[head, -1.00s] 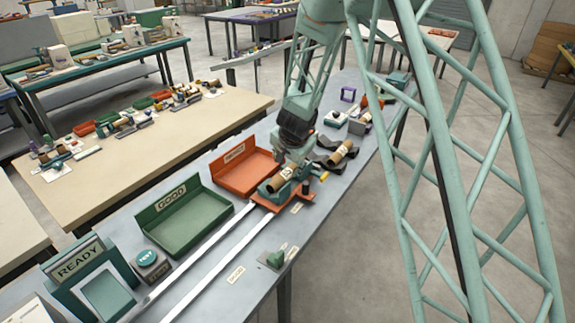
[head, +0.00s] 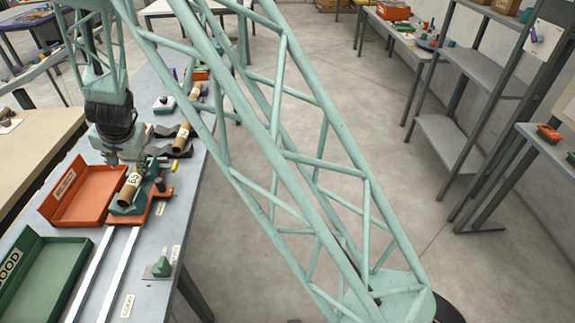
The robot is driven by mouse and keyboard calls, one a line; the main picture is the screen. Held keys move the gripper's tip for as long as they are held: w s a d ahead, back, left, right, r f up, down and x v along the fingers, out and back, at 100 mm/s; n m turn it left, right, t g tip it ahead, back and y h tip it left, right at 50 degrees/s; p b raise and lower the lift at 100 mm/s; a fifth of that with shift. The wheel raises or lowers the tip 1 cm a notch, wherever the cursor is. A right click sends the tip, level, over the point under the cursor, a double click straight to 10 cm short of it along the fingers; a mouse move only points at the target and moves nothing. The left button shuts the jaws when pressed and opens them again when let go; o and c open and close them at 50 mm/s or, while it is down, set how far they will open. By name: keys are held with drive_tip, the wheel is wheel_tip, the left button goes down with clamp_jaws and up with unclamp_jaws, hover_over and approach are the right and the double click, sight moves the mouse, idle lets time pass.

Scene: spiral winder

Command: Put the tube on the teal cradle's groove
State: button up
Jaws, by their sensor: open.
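A brown cardboard tube (head: 131,186) with a pale printed label lies lengthwise on the teal cradle (head: 122,208). The cradle sits on the orange carriage (head: 155,205) at the end of two white rails. The tube appears seated in the groove, though the contact line is too small to see fully. My gripper (head: 112,160) is open, just beyond and slightly left of the tube's far end, and appears apart from it. Its fingertips are small and partly unclear. A second brown tube (head: 182,136) lies on a dark grey holder (head: 160,148) farther back.
An orange tray (head: 85,195) stands left of the carriage, with a green tray (head: 45,275) nearer. My lattice arm crosses the middle of the view. Open floor lies right of the bench.

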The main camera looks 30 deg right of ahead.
drive_tip(key=s+d+r+n, duration=0.1)
drive_tip(key=s+d+r, duration=0.3)
drive_tip(key=s+r, duration=0.45)
drive_tip(key=s+d+r+n+g+y, duration=0.15)
drive_tip(key=s+d+r, duration=0.25)
drive_tip(key=s+r, duration=0.5)
drive_tip(key=s+d+r+n+t+h, duration=0.1)
drive_tip(key=s+d+r+n, duration=0.15)
drive_tip(key=s+r, duration=0.65)
drive_tip(key=s+d+r, duration=0.1)
drive_tip(key=s+d, duration=0.3)
drive_tip(key=s, duration=0.6)
drive_tip(key=s+d+r+n+g+h, duration=0.1)
drive_tip(key=s+d, duration=0.4)
drive_tip(key=s, duration=0.6)
drive_tip(key=s+d+r+g+h, duration=0.1)
drive_tip(key=s+d, duration=0.4)
drive_tip(key=s, duration=0.6)
drive_tip(key=shift+s+d+r+n, duration=0.25)
drive_tip(key=shift+r+n, duration=0.15)
drive_tip(key=shift+r, duration=0.4)
drive_tip(key=shift+w+d, duration=0.15)
drive_tip(key=shift+r, duration=0.1)
